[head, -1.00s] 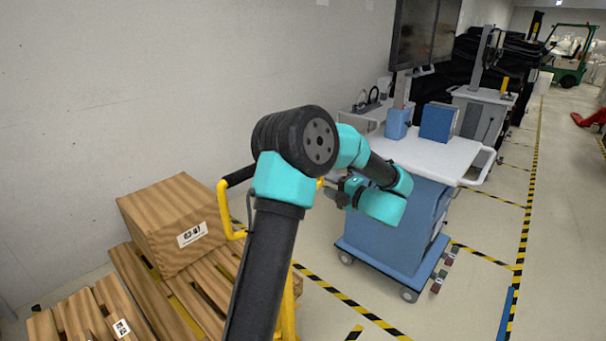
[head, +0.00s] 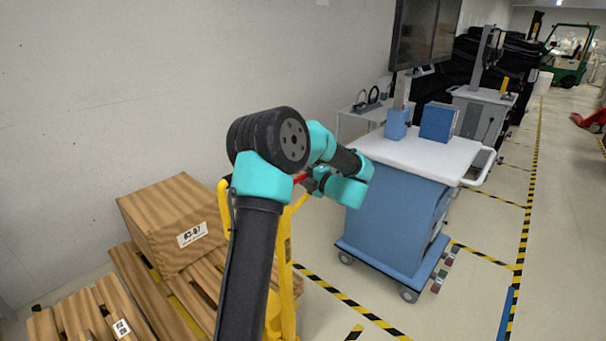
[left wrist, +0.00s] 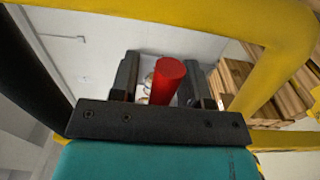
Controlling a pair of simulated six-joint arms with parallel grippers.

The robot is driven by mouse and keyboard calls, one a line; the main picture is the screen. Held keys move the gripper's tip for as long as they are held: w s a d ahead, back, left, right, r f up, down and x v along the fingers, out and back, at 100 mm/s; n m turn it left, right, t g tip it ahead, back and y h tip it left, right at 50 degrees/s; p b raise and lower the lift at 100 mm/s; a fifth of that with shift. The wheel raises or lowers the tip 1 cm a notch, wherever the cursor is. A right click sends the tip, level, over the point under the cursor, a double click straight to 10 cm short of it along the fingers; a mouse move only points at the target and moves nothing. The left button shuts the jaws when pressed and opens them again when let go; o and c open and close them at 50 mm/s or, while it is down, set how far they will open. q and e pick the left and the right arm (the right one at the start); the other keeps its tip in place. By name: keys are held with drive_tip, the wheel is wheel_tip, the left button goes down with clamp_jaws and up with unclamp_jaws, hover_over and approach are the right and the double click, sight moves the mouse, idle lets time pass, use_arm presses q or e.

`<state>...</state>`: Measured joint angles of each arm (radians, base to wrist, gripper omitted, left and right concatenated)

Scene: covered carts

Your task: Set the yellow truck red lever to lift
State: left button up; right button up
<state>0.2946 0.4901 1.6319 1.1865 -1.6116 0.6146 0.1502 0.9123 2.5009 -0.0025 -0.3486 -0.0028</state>
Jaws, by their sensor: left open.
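The yellow truck (head: 285,265) stands upright in the lower middle of the head view, its handle frame partly behind my left arm. Its red lever (head: 300,178) shows as a small red piece beside my left gripper (head: 310,184). In the left wrist view the red lever (left wrist: 168,82) is a round red bar between the two dark fingers of my left gripper (left wrist: 170,76). The fingers are open, one on each side of the lever, with gaps visible. The yellow frame (left wrist: 285,75) surrounds this area. The lever's base is hidden. My right gripper is not in view.
A wooden box (head: 175,225) sits on a pallet (head: 150,285) at the left. A blue cart with a white top (head: 425,155) stands to the right of my gripper. Striped floor tape (head: 345,300) marks clear floor at the lower right.

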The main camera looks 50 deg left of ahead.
use_arm(q)
clamp_jaws()
